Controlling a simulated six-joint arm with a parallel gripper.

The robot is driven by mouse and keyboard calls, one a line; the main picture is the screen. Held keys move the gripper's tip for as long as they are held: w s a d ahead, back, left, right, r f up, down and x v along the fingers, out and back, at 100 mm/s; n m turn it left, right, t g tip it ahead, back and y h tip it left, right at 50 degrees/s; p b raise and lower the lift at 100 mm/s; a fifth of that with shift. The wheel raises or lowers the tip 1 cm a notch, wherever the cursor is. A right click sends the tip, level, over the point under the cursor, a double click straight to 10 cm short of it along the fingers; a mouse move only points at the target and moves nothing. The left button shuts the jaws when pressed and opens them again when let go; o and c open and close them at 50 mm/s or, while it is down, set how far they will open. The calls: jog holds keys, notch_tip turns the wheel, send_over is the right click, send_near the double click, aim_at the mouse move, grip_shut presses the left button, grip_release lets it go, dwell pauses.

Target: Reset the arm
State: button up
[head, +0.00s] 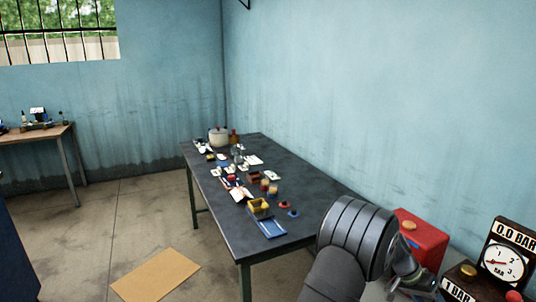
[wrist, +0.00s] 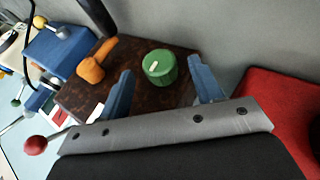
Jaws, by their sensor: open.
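My gripper (wrist: 160,66) is open in the wrist view, its two blue fingers apart with nothing held between them. A green knob (wrist: 158,68) on a dark brown box (wrist: 132,102) shows between and beyond the fingertips; I cannot tell how far off it is. In the head view my arm reaches in at the bottom right, beside the dark table. My gripper's end there is small and partly hidden by the arm.
The dark table (head: 330,198) carries several small items, a white pot (head: 218,137) and a yellow box (head: 260,208). A red box (head: 424,240) and a pressure gauge (head: 502,262) stand near my arm. The wrist view also shows an orange-handled part (wrist: 95,62) and a red ball (wrist: 36,145).

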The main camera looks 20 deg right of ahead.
jog(key=shift+x, duration=0.9)
jog(key=v, duration=1.7)
jog(key=x, duration=1.7)
jog(key=shift+s, duration=0.15)
jog(key=t, duration=0.3)
jog(key=m+t, duration=0.1)
jog(key=t, duration=0.1)
jog(key=shift+s+r+t, duration=0.2)
jog(key=shift+s+t, duration=0.1)
jog(key=shift+s, duration=0.05)
jog(key=v, duration=1.4)
jog(key=shift+w+d, duration=0.1)
jog(key=shift+d, duration=0.05)
